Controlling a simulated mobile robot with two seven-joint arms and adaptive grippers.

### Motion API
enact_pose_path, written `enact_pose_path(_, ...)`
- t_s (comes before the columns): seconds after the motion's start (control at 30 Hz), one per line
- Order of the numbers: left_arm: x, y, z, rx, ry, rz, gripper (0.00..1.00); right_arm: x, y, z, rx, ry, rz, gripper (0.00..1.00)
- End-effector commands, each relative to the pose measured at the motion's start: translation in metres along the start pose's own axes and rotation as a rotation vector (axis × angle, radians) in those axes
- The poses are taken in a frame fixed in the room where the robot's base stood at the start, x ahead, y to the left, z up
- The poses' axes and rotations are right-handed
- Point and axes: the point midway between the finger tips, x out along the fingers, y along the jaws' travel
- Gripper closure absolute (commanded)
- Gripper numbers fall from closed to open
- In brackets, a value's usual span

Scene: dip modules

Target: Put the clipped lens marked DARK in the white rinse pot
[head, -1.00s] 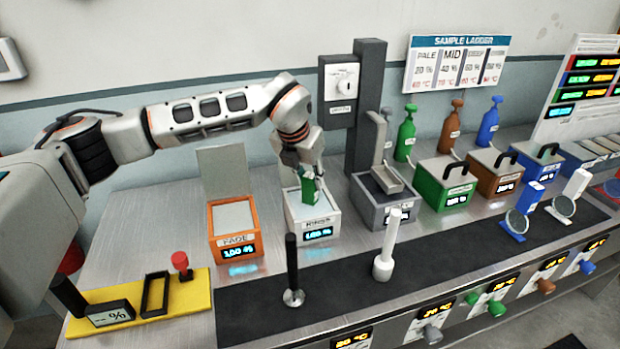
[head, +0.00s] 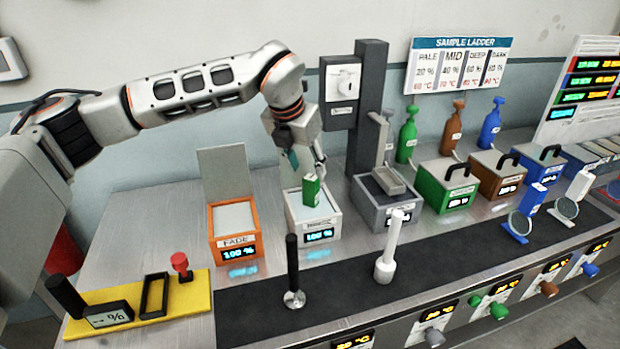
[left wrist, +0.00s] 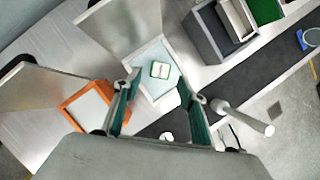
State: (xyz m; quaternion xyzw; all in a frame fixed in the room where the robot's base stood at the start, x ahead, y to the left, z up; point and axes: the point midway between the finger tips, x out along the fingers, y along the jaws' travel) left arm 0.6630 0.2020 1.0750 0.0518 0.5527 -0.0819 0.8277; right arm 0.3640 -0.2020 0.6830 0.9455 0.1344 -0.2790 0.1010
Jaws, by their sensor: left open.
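The white rinse pot (head: 322,237) stands open on the bench between the orange pot and the grey one, its lit display reading 100 %. A green clip (head: 311,191) stands upright in it, its top above the rim; any lens below it is hidden. The clip's marking is too small to read. The clip also shows inside the pot in the left wrist view (left wrist: 160,70). My left gripper (head: 306,160) is open just above the clip, its fingers apart on either side. My right gripper is not in view.
The orange FADE pot (head: 237,246) is to the left, its lid raised. A black-handled tool (head: 292,270) and a white-handled one (head: 389,247) stand in front on the dark mat. Two lenses stand at right.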

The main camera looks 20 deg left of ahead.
Motion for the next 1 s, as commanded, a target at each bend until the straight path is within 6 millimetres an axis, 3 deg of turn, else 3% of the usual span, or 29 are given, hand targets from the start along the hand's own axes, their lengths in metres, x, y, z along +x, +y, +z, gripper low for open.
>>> enact_pose_path(0.1,-0.024,0.000,0.001,0.000,-0.004,0.001,0.59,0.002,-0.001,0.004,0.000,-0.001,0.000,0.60)
enact_pose_path(0.33,-0.054,0.000,0.000,0.000,-0.001,0.001,0.59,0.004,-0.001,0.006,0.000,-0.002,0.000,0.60)
enact_pose_path(1.0,-0.060,0.000,0.000,0.000,0.000,0.000,0.59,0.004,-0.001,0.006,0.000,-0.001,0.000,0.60)
